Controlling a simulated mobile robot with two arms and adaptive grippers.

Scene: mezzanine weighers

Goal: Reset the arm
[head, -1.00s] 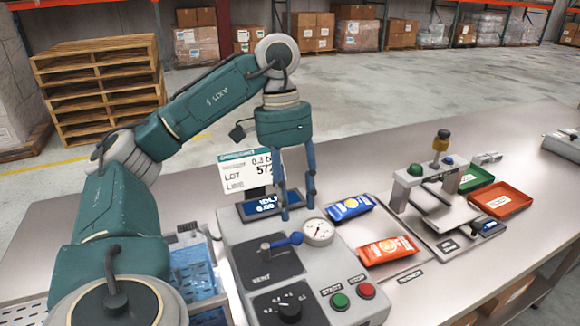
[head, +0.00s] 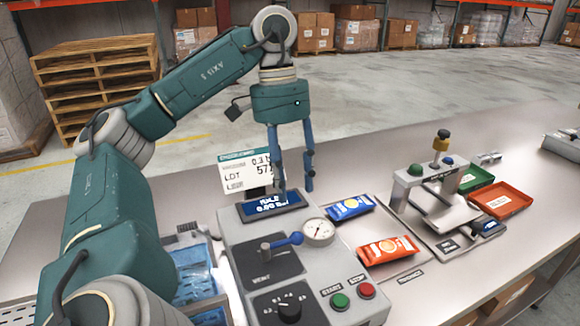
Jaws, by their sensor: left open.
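My left arm comes in from the left, and its gripper (head: 295,190) points down over the back of the grey control box. The two blue fingers are apart with nothing between them. They hang in front of the label card (head: 236,172) and near the small display (head: 268,204). The control box (head: 335,268) carries a blue-handled vent lever (head: 285,243), a round gauge (head: 318,231), a black dial (head: 288,306), a green button (head: 340,300) and a red button (head: 367,290). My right gripper is not in the picture.
A blue pouch (head: 350,207) and an orange pouch (head: 386,250) lie right of the box. Beyond them stand a weighing fixture (head: 440,205), a green tray (head: 476,179) and a red tray (head: 502,200). A bin with blue contents (head: 194,275) is at left. Bare bench lies behind the pouches.

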